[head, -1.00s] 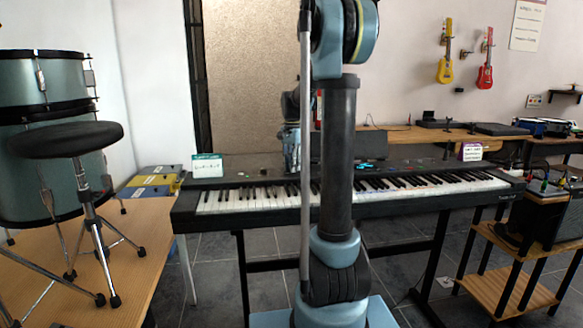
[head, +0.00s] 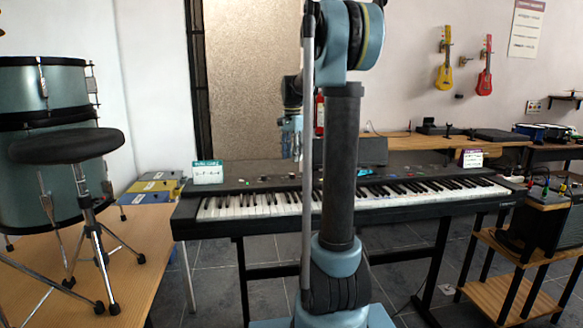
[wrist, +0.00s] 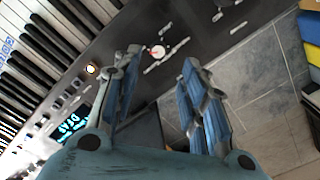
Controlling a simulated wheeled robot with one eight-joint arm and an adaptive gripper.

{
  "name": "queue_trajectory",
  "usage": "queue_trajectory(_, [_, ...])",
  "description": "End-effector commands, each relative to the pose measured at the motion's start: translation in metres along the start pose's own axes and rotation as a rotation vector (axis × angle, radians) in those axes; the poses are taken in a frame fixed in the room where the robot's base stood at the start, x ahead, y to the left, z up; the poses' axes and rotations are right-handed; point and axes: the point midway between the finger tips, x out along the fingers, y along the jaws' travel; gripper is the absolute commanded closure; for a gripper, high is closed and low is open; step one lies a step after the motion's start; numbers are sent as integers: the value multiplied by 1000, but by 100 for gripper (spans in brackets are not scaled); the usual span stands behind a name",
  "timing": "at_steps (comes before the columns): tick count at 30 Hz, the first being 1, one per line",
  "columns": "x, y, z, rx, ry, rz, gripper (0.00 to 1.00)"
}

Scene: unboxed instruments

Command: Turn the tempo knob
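The black keyboard (head: 345,204) stands on a dark stand, with its control panel behind the keys. In the wrist view, a small pale round knob with a red mark (wrist: 157,52) sits on the panel between my fingertips in the picture. A ringed, lit knob (wrist: 91,69) is to its left, near the keys. I cannot read which is the tempo knob. My gripper (wrist: 161,60) is open and empty, its two blue fingers apart. In the head view, my gripper (head: 291,154) hangs above the panel's left half, fingers down, apparently clear of it.
A drum stool (head: 66,146) stands on a wooden platform at left. A small sign (head: 207,172) stands on the keyboard's left end, another (head: 472,158) towards its right. A wooden side stand (head: 510,300) is at right. Tiled floor shows beneath the keyboard.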

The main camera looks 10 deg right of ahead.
Motion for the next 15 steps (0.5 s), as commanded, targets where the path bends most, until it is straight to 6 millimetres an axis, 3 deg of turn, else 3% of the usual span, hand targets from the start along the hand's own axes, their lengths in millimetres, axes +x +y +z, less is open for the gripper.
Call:
queue_trajectory(6, [-32, -1, 0, 0, 0, 0, 61])
queue_trajectory(15, [-45, -1, 0, 0, 0, 0, 61])
